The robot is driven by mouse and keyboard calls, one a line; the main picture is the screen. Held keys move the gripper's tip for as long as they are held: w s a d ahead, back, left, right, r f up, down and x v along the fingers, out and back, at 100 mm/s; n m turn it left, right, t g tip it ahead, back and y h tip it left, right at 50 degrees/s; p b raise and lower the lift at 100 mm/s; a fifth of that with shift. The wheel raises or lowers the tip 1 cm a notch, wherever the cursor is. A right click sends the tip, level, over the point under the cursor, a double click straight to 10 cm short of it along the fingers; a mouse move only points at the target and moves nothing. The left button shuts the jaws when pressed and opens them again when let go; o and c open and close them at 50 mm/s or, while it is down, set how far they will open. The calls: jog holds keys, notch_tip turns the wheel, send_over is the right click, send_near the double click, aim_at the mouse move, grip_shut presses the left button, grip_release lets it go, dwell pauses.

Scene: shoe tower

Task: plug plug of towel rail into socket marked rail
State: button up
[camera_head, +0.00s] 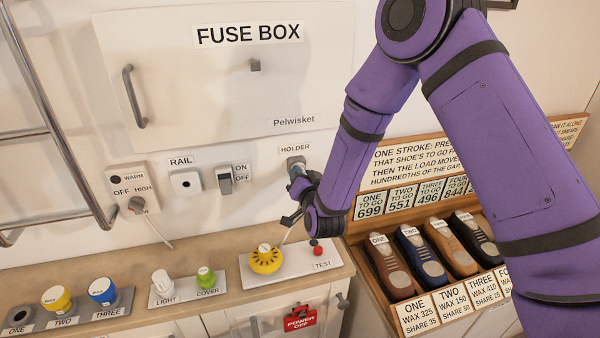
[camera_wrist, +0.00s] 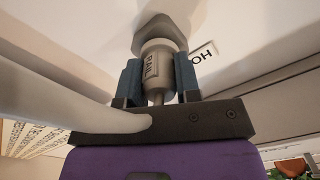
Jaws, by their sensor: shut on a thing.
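The grey plug marked RAIL (camera_wrist: 156,68) is between the two blue fingers of my gripper (camera_wrist: 159,80) in the wrist view. My gripper is shut on it. The plug's far end meets a grey hexagonal piece, the holder (camera_head: 294,162), on the wall under the HOLDER label; I cannot tell how deep it sits. In the head view my gripper (camera_head: 299,184) is at this holder and mostly hides the plug. The socket marked RAIL (camera_head: 186,182) is a white wall plate with a dark round hole, empty, to the left of my gripper. The towel rail (camera_head: 52,130) stands at the far left.
An ON/OFF switch (camera_head: 225,179) is between the socket and holder. A heater dial (camera_head: 136,204) is left of the socket. A shoe rack (camera_head: 430,260) stands right. The wall before the socket is clear.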

jog(key=shift+s+d, duration=0.1)
jog(key=shift+s, duration=0.25)
dwell(0.3)
jog(key=shift+v, duration=1.25)
